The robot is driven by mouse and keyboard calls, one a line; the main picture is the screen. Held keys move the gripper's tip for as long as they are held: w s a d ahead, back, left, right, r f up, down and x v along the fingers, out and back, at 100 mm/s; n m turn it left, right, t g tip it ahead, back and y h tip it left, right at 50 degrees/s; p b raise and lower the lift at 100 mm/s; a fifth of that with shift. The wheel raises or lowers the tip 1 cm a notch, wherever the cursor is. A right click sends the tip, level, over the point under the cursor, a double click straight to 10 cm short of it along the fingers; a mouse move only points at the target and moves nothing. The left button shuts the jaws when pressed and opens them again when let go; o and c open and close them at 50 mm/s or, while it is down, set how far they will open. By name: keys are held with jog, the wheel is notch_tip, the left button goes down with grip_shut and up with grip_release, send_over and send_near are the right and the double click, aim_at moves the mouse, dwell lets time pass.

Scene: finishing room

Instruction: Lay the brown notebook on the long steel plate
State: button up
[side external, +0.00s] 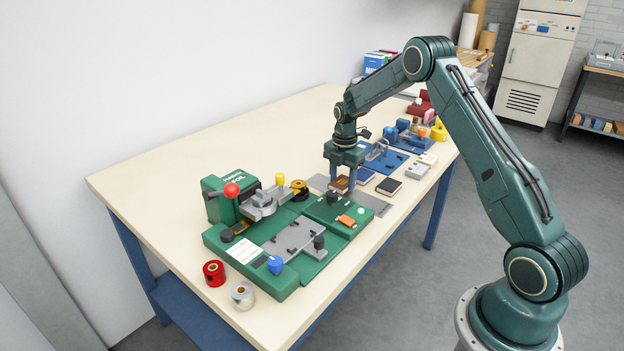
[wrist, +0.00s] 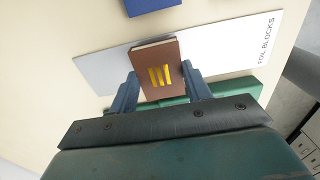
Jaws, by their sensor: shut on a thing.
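The brown notebook (wrist: 155,62) has three yellow bars on its cover. In the wrist view it sits between the two blue fingers of my gripper (wrist: 160,77), which is shut on it. In the side view, my gripper (side external: 342,182) holds the brown notebook (side external: 340,185) over the long steel plate (side external: 372,202). The plate is a flat grey strip, and in the wrist view the plate (wrist: 225,48) passes beneath the notebook and carries the words "FOIL BLOCKS". I cannot tell whether the notebook touches the plate. Part of the plate is hidden by the notebook and fingers.
A green foil press (side external: 285,230) stands close to the left of the plate. A black notebook (side external: 389,186) and a dark blue notebook (side external: 364,175) lie near the plate's right side. Blue fixtures (side external: 385,158) stand behind. Red (side external: 214,273) and silver (side external: 243,294) rolls stand at the front.

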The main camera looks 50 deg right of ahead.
aim_at(342, 182)
jog(key=shift+f, duration=0.55)
jog(key=shift+f, duration=0.15)
jog(key=o, duration=0.9)
jog(key=shift+r, duration=6.15)
